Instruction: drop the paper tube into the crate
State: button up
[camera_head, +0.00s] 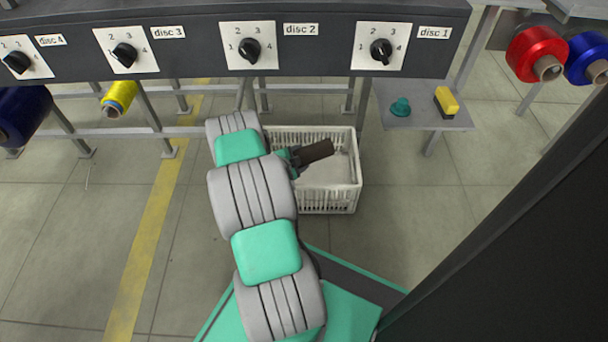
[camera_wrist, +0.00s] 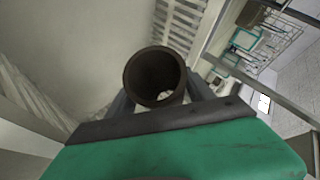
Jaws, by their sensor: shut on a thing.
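The paper tube (camera_head: 318,151) is dark brown and hollow. In the head view it lies nearly level, tilted a little, over the white crate (camera_head: 345,200). In the wrist view the open end of the tube (camera_wrist: 155,76) faces the camera between the jaws. My gripper (camera_head: 297,158) is shut on the tube, above the crate's opening; the arm partly hides it. The crate has slatted walls and stands on the floor; its left part is hidden by my arm. In the wrist view the crate's slatted wall (camera_wrist: 180,22) shows behind the tube. The crate's visible floor looks empty.
The machine beam with its dial panels (camera_head: 250,46) runs above and behind the crate. A small grey shelf (camera_head: 425,118) with a teal item and a yellow-and-black block is right of it. A yellow bobbin (camera_head: 119,97) hangs left. Open floor lies on both sides.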

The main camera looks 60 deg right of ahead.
jog(key=o, duration=1.5)
jog(key=shift+r, duration=0.1)
jog(key=p+v, duration=0.3)
jog(key=v, duration=0.5)
jog(key=shift+p, duration=0.35)
